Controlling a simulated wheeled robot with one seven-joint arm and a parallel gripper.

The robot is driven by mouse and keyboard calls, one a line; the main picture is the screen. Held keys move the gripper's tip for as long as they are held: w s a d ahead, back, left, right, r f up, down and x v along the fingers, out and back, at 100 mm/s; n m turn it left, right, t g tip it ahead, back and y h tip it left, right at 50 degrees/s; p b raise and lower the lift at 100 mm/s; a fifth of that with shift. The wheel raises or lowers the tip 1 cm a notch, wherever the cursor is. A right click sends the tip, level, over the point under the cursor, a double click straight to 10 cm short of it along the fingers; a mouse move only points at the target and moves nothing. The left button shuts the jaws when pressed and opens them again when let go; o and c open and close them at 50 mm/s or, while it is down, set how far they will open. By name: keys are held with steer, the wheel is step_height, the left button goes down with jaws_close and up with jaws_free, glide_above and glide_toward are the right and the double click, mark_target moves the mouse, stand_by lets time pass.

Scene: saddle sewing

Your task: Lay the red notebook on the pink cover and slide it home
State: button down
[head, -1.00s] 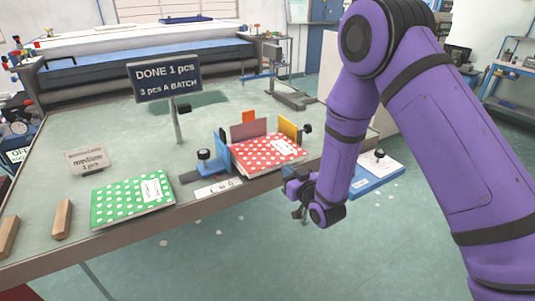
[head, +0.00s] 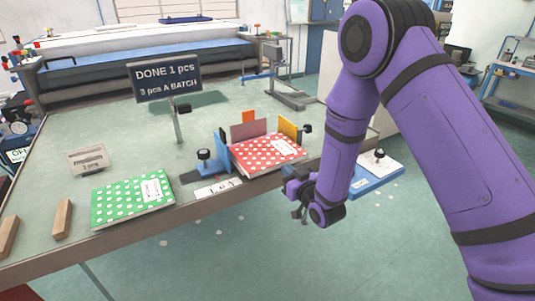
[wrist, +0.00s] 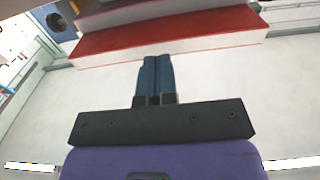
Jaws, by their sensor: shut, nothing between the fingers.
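The red notebook with white dots (head: 268,152) lies in a fixture at the table's front edge, against its upright plates. Its red edge and white page side (wrist: 170,40) fill the top of the wrist view. I cannot make out a separate pink cover under it; a dull pink upright plate (head: 248,130) stands behind it. My gripper (head: 299,207) is just off the table's front edge, to the right of and lower than the notebook. In the wrist view its fingers (wrist: 156,60) are together and empty, pointing at the notebook's side. Whether they touch it is unclear.
The fixture has a blue side plate (head: 222,148), a yellow plate (head: 289,128) and black knobs. A green dotted notebook (head: 130,200) lies to the left, near wooden blocks (head: 62,219). A sign (head: 164,79) on a post stands behind. A blue-and-white stand (head: 378,172) is right of my gripper.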

mark_target(277, 159)
steer(key=shift+x, duration=3.3)
steer(key=v, duration=0.6)
stand_by(0.4)
